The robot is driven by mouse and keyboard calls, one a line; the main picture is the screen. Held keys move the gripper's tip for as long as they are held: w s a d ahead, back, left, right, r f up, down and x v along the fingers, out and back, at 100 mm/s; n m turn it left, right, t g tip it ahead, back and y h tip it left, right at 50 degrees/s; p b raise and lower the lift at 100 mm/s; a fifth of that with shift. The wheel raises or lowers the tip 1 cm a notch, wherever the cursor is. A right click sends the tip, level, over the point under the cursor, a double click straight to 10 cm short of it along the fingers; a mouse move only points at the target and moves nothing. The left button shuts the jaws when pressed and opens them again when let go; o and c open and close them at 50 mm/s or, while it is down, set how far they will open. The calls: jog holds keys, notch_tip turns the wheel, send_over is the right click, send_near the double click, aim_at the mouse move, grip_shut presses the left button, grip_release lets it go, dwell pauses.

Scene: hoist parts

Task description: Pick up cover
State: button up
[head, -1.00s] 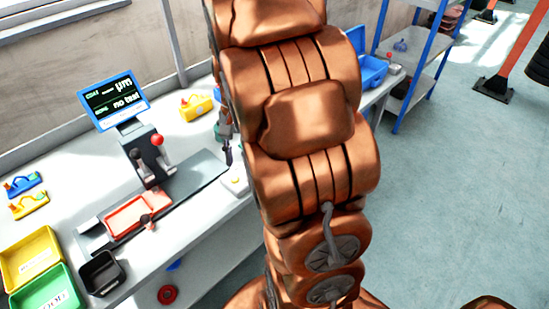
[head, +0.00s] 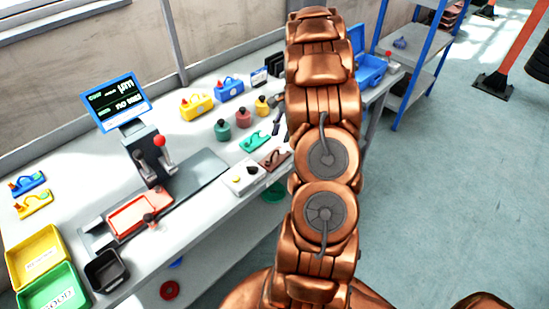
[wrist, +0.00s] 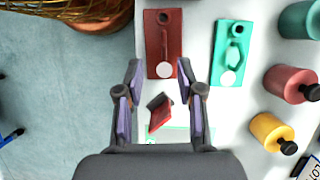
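My gripper (wrist: 159,68) is open in the wrist view, its two fingers apart with nothing held. Between and below the fingers lies a small dark red and black piece (wrist: 160,114). A dark red plate (wrist: 153,42) with a hole, a thin raised bar and a pale disc lies just beyond the fingertips. It also shows in the head view (head: 272,160). A similar green plate (wrist: 221,68) lies to its right and shows in the head view (head: 252,143). I cannot tell which piece is the cover. In the head view my arm partly hides the gripper.
Red (wrist: 288,83) and yellow (wrist: 268,128) cylinders stand at the right in the wrist view. The workbench (head: 215,213) carries a white button box (head: 240,180), a screen (head: 115,101) and bins at the left. Blue-framed shelves (head: 408,75) stand behind right.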

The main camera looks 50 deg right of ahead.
aim_at(275, 151)
jog(key=p+x, duration=0.1)
jog(key=x, duration=0.1)
jog(key=p+x, duration=0.1)
jog(key=x, duration=0.1)
jog(key=p+x, duration=0.1)
jog(key=x, duration=0.1)
jog(key=shift+w+a+f, duration=0.25)
jog(key=shift+a, duration=0.1)
jog(key=shift+a+f, duration=0.1)
jog(key=shift+f, duration=0.3)
grip_shut()
